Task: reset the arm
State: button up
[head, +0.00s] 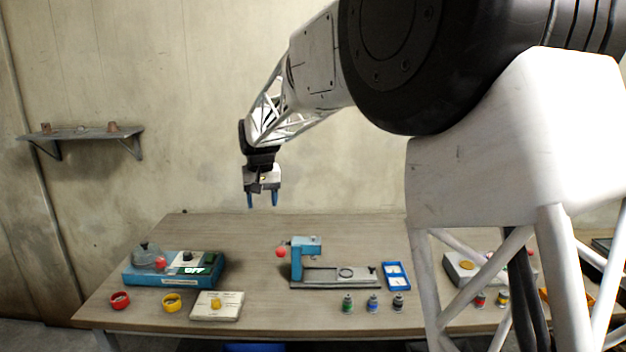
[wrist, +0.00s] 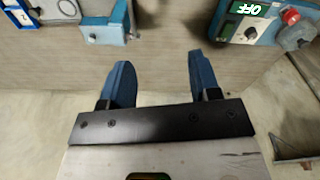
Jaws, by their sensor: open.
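My gripper (head: 262,200) hangs above the back of the wooden table, fingers pointing down, in the head view. Its two blue fingers are apart with nothing between them. In the wrist view my gripper (wrist: 161,82) is also open and empty, with bare table showing between and beyond the fingers. My arm reaches in from the upper right. No object touches the gripper.
A wall shelf (head: 85,133) is at left.

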jog(key=s+d+r+m, duration=0.1)
jog(key=s+d+r, duration=0.1)
jog(key=s+d, duration=0.9)
jog(key=s+d+r, duration=0.2)
jog(key=s+d, duration=0.8)
jog(key=s, duration=0.1)
jog(key=s+d+f, duration=0.3)
jog(key=s, duration=0.5)
jog(key=s+d+f+m+t, duration=0.1)
jog(key=s+d, duration=0.3)
jog(key=s, duration=0.5)
jog(key=s+d+f+m, duration=0.1)
jog(key=s+d+f, duration=0.3)
jog(key=s, duration=0.4)
jog(key=shift+s+f+t+h, duration=0.3)
jog(key=shift+s+f, duration=0.05)
jog(key=shift+s, duration=0.05)
